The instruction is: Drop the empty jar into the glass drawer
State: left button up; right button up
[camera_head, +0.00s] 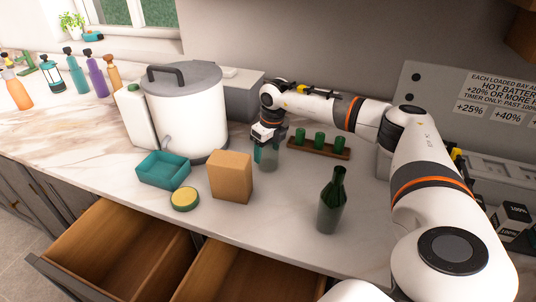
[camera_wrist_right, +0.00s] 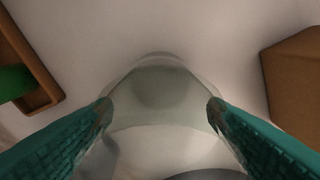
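The clear empty jar (camera_head: 269,160) is at the counter's middle, behind the cardboard box. My right gripper (camera_head: 266,149) points down over it, with a teal finger along its side. In the right wrist view the clear jar (camera_wrist_right: 158,115) fills the space between the two teal fingers (camera_wrist_right: 159,114), whose tips appear to press on its sides. I cannot tell if its base is off the counter. Two wooden drawers, left (camera_head: 120,247) and right (camera_head: 238,277), stand open and look empty in the visible parts. No label shows which is for glass. My left gripper is out of view.
The cardboard box (camera_head: 230,176), yellow-topped tin (camera_head: 185,199) and teal tray (camera_head: 163,170) stand between jar and drawers. A dark green bottle (camera_head: 331,202) stands at right. A rack with green vials (camera_head: 319,145) and a large white pot (camera_head: 185,113) flank the gripper.

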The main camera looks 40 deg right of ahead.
jog(key=c, duration=0.7)
